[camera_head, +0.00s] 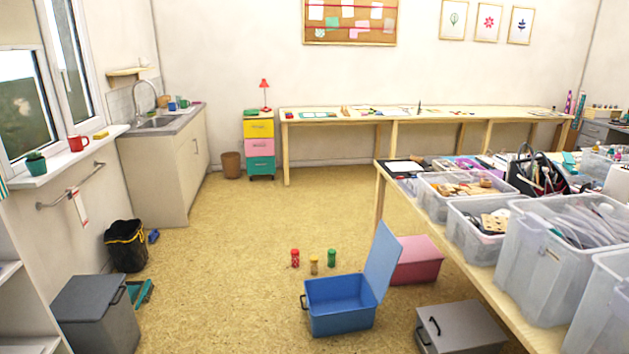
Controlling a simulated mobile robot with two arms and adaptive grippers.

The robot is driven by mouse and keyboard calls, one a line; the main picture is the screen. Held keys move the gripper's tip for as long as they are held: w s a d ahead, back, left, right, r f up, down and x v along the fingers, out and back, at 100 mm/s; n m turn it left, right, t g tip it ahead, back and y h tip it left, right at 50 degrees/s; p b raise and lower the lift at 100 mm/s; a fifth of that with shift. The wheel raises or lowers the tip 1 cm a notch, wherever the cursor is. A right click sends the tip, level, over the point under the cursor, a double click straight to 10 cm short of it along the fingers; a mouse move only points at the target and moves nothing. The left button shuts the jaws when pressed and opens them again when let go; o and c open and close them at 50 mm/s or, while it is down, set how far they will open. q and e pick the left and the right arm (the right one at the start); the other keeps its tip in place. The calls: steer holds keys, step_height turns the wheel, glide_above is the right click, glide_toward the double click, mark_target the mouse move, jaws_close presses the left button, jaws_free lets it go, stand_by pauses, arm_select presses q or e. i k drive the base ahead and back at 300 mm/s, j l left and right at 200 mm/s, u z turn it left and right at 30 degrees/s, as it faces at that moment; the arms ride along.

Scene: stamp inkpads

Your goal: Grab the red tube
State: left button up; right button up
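A small red tube (295,258) stands upright on the tan floor, left of a yellow tube (314,265) and a green tube (332,258). The three stand a little apart from one another, just behind an open blue box (340,304) whose lid is tilted up on its right side. The red tube is fully in view and nothing touches it. Neither of my grippers shows in the head view.
A pink box (417,260) and a grey box (460,327) sit on the floor by the long table (378,208) at right, which carries clear bins. A grey bin (97,315) and a black bin (126,246) stand at left. The middle floor is clear.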

mark_target(295, 252)
steer(key=i+l, duration=0.15)
steer(key=i, duration=0.5)
steer(key=i+l+z, duration=0.15)
steer(key=i, duration=0.55)
steer(key=i+l+u, duration=0.35)
steer(key=i+l, duration=0.25)
steer(key=i, duration=0.1)
